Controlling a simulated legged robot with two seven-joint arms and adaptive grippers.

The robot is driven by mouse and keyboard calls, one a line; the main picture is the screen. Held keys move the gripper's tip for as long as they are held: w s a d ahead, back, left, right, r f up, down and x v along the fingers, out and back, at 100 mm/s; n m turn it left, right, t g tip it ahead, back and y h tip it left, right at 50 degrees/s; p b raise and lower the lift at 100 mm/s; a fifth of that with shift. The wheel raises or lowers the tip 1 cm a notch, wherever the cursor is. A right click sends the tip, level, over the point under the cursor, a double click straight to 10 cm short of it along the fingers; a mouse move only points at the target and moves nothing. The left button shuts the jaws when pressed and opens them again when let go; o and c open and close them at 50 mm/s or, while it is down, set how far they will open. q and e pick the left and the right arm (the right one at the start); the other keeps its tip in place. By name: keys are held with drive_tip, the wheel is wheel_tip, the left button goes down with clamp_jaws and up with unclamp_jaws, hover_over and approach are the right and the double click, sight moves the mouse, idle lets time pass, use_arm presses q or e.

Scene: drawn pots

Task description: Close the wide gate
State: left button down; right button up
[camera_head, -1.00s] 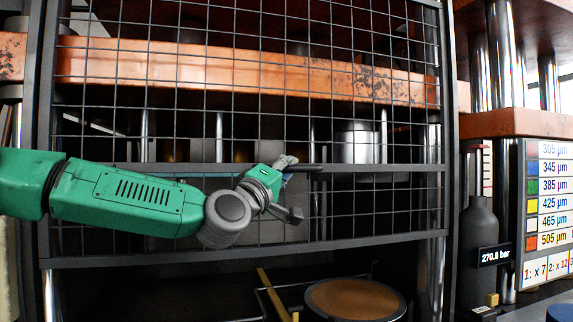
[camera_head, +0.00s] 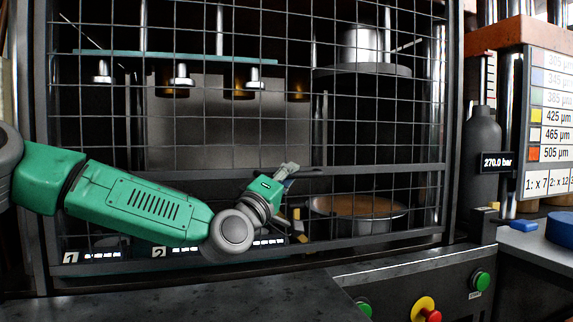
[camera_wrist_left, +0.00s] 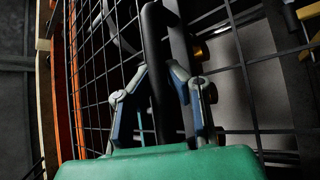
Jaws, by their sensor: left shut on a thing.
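The wide gate (camera_head: 377,172) is a dark frame with wire mesh that fills most of the head view, across the front of the machine. Its lower edge hangs close to the dark ledge above the control panel. My left gripper (camera_head: 288,172) is at the gate's middle crossbar. In the left wrist view, its two grey-blue fingers (camera_wrist_left: 159,82) are shut on the gate's dark bar handle (camera_wrist_left: 156,45), which runs between them. In the head view the handle is largely hidden by my gripper. My right gripper is in neither view.
Behind the mesh are a round brown-topped pan (camera_head: 358,207) and a metal cylinder (camera_head: 363,45). The control panel (camera_head: 400,287) with green, red and yellow buttons is below right. A grey bottle (camera_head: 482,140) and a colour-coded size chart (camera_head: 549,130) stand at right.

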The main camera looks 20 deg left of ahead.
use_arm(q)
drive_tip(key=f+b, duration=0.1)
drive_tip(key=f, duration=0.1)
drive_tip(key=d+f, duration=0.1)
drive_tip(key=f, duration=0.1)
drive_tip(key=shift+s+f+b, duration=0.1)
drive_tip(key=shift+f+b, duration=0.15)
drive_tip(key=shift+b, duration=0.1)
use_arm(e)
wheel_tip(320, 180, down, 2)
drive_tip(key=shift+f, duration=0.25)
use_arm(q)
drive_tip(key=shift+f, duration=0.1)
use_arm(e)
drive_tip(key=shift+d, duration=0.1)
use_arm(q)
drive_tip(key=c, duration=1.5)
unclamp_jaws()
drive_tip(key=shift+c, duration=0.2)
drive_tip(key=shift+d+r, duration=0.15)
drive_tip(key=shift+r, duration=0.05)
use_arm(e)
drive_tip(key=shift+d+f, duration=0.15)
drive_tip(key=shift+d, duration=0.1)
use_arm(q)
drive_tip(key=v, duration=1.2)
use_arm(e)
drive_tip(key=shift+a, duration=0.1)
